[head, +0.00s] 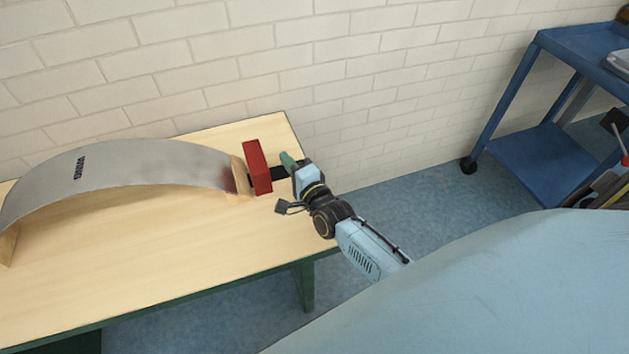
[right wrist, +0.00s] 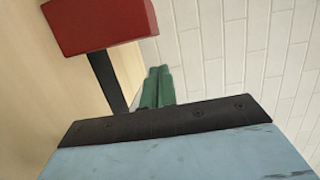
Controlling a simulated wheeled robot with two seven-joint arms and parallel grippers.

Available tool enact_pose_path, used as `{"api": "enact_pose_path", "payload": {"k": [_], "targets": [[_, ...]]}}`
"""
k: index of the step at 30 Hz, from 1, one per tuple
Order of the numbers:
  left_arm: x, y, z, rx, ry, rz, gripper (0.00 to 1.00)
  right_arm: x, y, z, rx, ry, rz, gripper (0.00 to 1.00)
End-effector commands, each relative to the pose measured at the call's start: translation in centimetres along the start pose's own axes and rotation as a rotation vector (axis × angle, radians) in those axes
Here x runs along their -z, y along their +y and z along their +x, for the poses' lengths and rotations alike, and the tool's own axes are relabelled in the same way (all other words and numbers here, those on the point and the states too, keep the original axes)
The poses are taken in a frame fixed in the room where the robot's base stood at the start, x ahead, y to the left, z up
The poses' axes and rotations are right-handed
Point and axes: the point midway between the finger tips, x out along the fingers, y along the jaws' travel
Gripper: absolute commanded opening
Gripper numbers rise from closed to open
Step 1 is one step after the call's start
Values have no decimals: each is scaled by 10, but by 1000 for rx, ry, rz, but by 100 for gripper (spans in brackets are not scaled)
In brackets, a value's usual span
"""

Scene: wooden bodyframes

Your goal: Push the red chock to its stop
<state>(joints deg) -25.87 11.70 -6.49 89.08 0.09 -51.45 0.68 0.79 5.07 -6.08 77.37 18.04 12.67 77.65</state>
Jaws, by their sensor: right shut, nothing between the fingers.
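The red chock (head: 257,167) is a red block at the right end of a curved grey metal panel (head: 130,162), close beside the wooden end piece (head: 241,178) under it. In the right wrist view the red chock (right wrist: 100,22) is at the upper left, with a dark bar (right wrist: 107,80) running from it down towards my gripper. My right gripper (head: 287,160) is just right of the chock. Its green fingers (right wrist: 157,87) are shut together with nothing between them. The head view does not show clearly whether the gripper touches the chock or bar. My left gripper is not in view.
The panel stands on a light wooden table (head: 150,250) with green legs, against a white brick wall (head: 180,75). The table's right edge is near my right gripper. A blue trolley (head: 545,160) stands at the right. The front of the tabletop is clear.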

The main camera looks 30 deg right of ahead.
Motion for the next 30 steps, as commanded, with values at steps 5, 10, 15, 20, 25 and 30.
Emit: {"api": "enact_pose_path", "payload": {"k": [5,10,15,20,25,30], "targets": [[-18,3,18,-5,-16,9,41,5,-1,-36,-3,2,-1,0],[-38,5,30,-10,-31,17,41,5,-2,-69,-1,2,-1,0],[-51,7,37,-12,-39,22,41,5,-1,-92,1,3,-2,0],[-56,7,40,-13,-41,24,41,6,-1,-100,2,4,-2,0],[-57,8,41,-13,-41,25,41,6,-1,-101,3,4,-2,0],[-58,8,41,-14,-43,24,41,6,0,-101,2,4,-2,0]]}}
